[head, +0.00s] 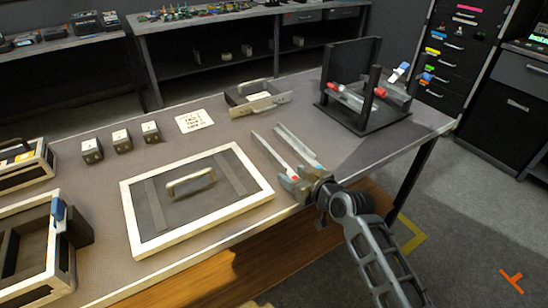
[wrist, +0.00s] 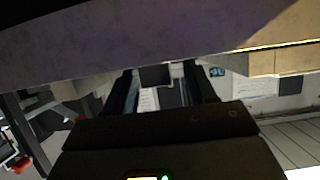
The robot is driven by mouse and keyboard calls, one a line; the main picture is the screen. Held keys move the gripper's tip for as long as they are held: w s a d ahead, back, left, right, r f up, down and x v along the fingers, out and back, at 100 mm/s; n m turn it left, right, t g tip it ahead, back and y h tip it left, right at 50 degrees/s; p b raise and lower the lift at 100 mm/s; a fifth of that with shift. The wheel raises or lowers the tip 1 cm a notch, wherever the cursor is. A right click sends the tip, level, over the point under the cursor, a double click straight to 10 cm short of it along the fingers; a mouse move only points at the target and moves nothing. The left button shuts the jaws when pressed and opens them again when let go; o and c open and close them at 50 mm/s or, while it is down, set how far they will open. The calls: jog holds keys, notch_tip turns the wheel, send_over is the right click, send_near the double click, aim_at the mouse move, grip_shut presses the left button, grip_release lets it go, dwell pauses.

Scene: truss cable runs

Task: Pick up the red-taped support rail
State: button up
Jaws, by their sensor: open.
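A pale rail with red tape at its end (head: 349,98) rests in a dark upright rack (head: 358,122) at the right end of the table. A second red patch (head: 380,92) shows beside the rack's front post; I cannot tell whether it belongs to the same rail. A red-marked piece also shows at the lower left of the wrist view (wrist: 20,164). My gripper (head: 266,130) is at the table's front edge, left of the rack and apart from it. Its two long fingers are spread with nothing between them. In the wrist view the fingers look dark and empty (wrist: 161,92).
A framed panel with a handle (head: 138,228) lies left of my gripper. An open tray (head: 240,110) stands behind it. Several small blocks (head: 122,138), a note card (head: 194,121) and boxes (head: 62,285) are further left. Blue-ended pieces (head: 402,69) sit at the rack's right.

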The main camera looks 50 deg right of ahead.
grip_shut()
dwell(0.5)
jog(key=shift+r, duration=0.1)
jog(key=shift+r, duration=0.55)
notch_tip(320, 180, up, 3)
jog(key=shift+f, duration=0.15)
jog(key=s+d+r, duration=0.7)
jog(key=s, duration=0.1)
jog(key=shift+s+d+b, duration=0.35)
jog(key=shift+d, duration=0.05)
